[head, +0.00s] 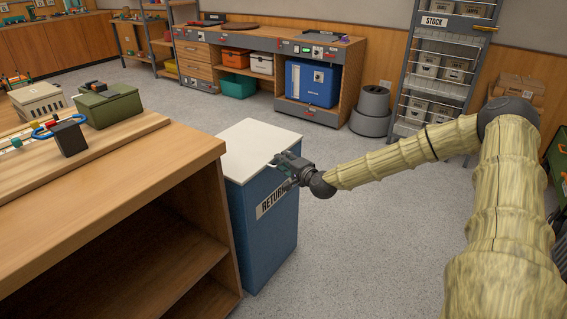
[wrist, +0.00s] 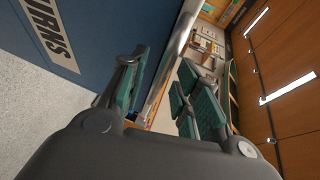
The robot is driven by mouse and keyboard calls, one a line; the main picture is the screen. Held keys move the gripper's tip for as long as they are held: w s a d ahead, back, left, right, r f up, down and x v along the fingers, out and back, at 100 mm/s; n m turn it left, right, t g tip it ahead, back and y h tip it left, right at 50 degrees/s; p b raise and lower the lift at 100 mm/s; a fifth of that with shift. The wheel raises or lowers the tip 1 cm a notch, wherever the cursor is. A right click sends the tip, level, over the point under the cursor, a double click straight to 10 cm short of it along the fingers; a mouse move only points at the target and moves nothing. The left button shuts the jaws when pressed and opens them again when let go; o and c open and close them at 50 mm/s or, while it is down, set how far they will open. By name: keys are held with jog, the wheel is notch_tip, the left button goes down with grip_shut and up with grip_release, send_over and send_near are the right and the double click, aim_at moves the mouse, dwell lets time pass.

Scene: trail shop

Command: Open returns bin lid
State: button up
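The returns bin (head: 268,220) is a blue box with a RETURNS label on its front, standing at the end of the wooden counter. Its white lid (head: 258,143) lies flat and shut on top. My gripper (head: 281,163) is at the lid's front edge, towards its right corner. In the wrist view, the fingers of my gripper (wrist: 163,78) are spread apart, with the pale lid edge (wrist: 182,32) running between them. The bin's blue front (wrist: 105,28) and part of its label fill the left side there. Whether a finger touches the lid, I cannot tell.
The wooden counter (head: 110,190) with open shelves stands close at the bin's left. A green box (head: 108,105) and a cream crate (head: 38,101) sit on it. Grey floor (head: 345,230) is clear right of the bin. A workbench (head: 262,52) and stock rack (head: 435,70) stand behind.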

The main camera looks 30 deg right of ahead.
jog(key=shift+w+f, duration=0.15)
jog(key=shift+w, duration=0.45)
